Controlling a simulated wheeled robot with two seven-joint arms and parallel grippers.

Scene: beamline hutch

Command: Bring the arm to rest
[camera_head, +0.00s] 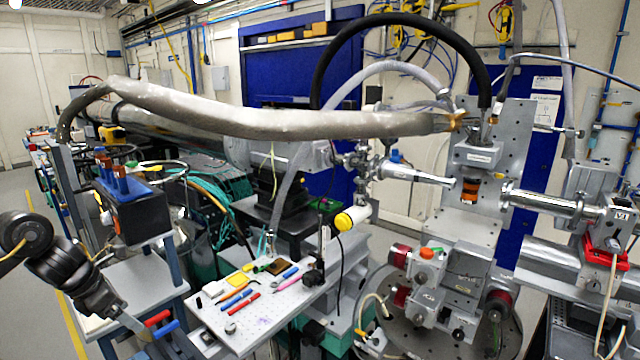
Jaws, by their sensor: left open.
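My left arm comes in at the lower left, with dark joints and a grey link slanting down to the right. My left gripper (155,326) is at its end, low in the picture, near the left end of the perforated board. It is open, and I see nothing held in it. A red piece and a blue piece show at its tip; I cannot tell whether they belong to it. My right gripper is not in view.
The perforated board (272,306) with several small coloured tools lies right of my left gripper. A grey stand (140,285) with a dark box (140,215) rises behind the gripper. Beamline equipment (465,250) fills the right side. Open floor (25,310) shows at far left.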

